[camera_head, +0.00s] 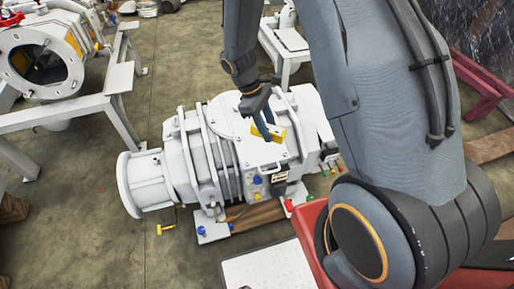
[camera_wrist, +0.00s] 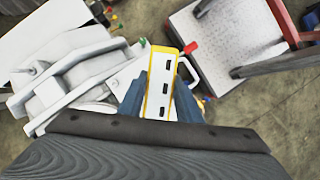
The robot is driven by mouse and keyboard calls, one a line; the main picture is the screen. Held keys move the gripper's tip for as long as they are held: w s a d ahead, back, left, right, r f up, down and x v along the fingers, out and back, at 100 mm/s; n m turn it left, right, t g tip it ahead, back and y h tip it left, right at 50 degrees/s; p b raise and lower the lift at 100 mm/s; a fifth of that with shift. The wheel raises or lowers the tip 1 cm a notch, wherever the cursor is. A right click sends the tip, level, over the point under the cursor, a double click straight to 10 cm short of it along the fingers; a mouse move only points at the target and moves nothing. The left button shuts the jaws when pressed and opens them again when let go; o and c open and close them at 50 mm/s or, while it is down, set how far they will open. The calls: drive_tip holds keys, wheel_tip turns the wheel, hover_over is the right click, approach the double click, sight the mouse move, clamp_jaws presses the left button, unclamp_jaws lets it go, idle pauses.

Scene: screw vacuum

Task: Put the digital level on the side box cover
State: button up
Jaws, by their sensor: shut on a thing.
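The digital level is a yellow-edged block with a white face and dark slots, seen in the wrist view (camera_wrist: 161,84). My gripper (camera_wrist: 158,100) is shut on it, with one blue-grey finger on each side. In the head view my gripper (camera_head: 266,130) holds the yellow level (camera_head: 279,136) over the top of the white vacuum pump (camera_head: 215,150). I cannot tell whether the level touches the pump. The side box cover is not clearly made out; a box with blue and yellow parts (camera_head: 257,187) is on the pump's near side.
A white-topped cart with a red frame (camera_head: 270,268) stands in front of the pump. A grey bench with a flanged machine (camera_head: 40,55) is at the upper left. A small white stool (camera_head: 290,40) stands behind.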

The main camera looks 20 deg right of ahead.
sight(265, 146)
drive_tip(key=n, duration=0.1)
drive_tip(key=w+r+n+t, duration=0.1)
drive_tip(key=n, duration=0.3)
drive_tip(key=shift+w+a+r+t+h, duration=0.15)
drive_tip(key=shift+a+r+t+h, duration=0.1)
drive_tip(key=shift+a+t+h, duration=0.15)
drive_tip(key=n, duration=0.2)
drive_tip(key=shift+w+a+r+n+t, duration=0.2)
drive_tip(key=shift+w+a+n+t, duration=0.15)
drive_tip(key=shift+n+t, duration=0.05)
drive_tip(key=shift+f, duration=0.4)
wheel_tip(265, 146, down, 9)
drive_tip(key=shift+w, duration=0.15)
drive_tip(key=shift+f, duration=0.15)
drive_tip(key=o, duration=1.2)
